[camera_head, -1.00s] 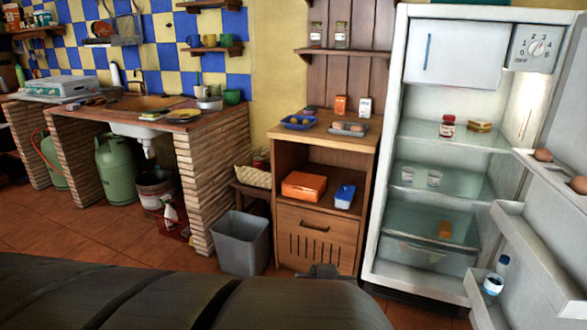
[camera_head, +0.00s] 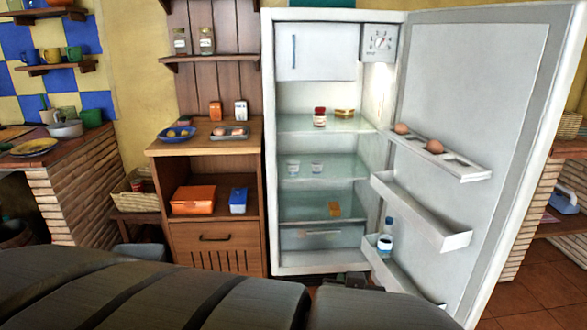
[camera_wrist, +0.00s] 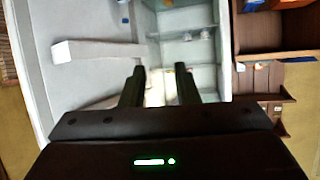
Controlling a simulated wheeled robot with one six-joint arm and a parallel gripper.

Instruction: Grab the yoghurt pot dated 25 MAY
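Two small whitish yoghurt pots stand side by side on the middle glass shelf of the open fridge (camera_head: 268,200): a left pot (camera_head: 293,168) and a right pot (camera_head: 317,168). Their dates are too small to read. The wrist view is upside down and blurred; two small pale shapes inside the fridge there look like the same pots (camera_wrist: 187,36) (camera_wrist: 205,33). My gripper (camera_wrist: 160,80) has its two dark fingers apart with nothing between them. It points at the fridge and is clear of the pots.
The fridge door (camera_head: 470,110) stands wide open on the right, with eggs (camera_head: 435,147) and a bottle (camera_head: 386,238) in its racks. A red-lidded jar (camera_head: 319,117) is on the upper shelf; an orange item (camera_head: 334,209) is lower. A wooden cabinet (camera_head: 212,240) stands left of the fridge.

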